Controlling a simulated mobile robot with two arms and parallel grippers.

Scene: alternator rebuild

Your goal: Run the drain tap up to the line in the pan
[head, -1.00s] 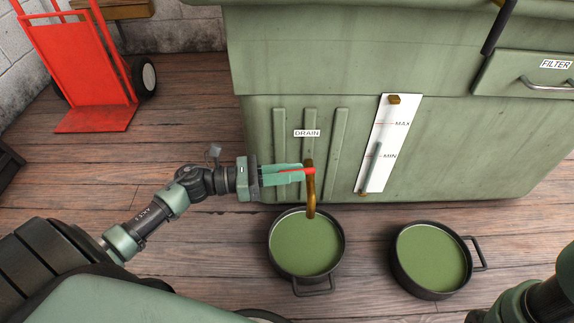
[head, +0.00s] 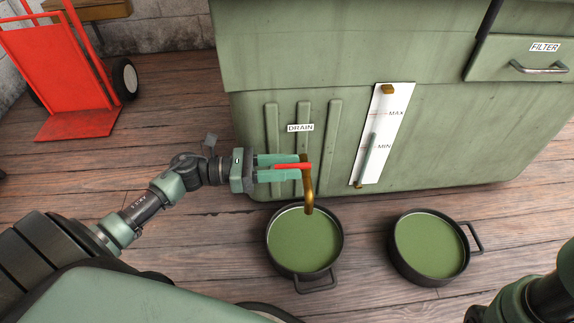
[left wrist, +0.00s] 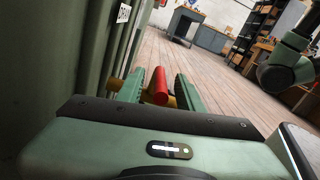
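The drain tap (head: 307,182) is a brass spout with a red lever, below the DRAIN label on the green tank. In the left wrist view, the red lever (left wrist: 161,86) lies between my left fingers with gaps on both sides. My left gripper (head: 279,167) is open around the lever. The pan (head: 272,240) under the spout is dark with one visible handle and holds green liquid (head: 302,243). I cannot make out a line in it or a stream from the spout. My right gripper is out of view; only part of that arm shows at lower right.
A second dark pan (head: 396,252) of green liquid stands on the floor to the right. A sight gauge (head: 379,135) marked MAX and MIN is on the tank (head: 440,140). A red hand truck (head: 60,70) stands at left. Wooden floor lies bare around the pans.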

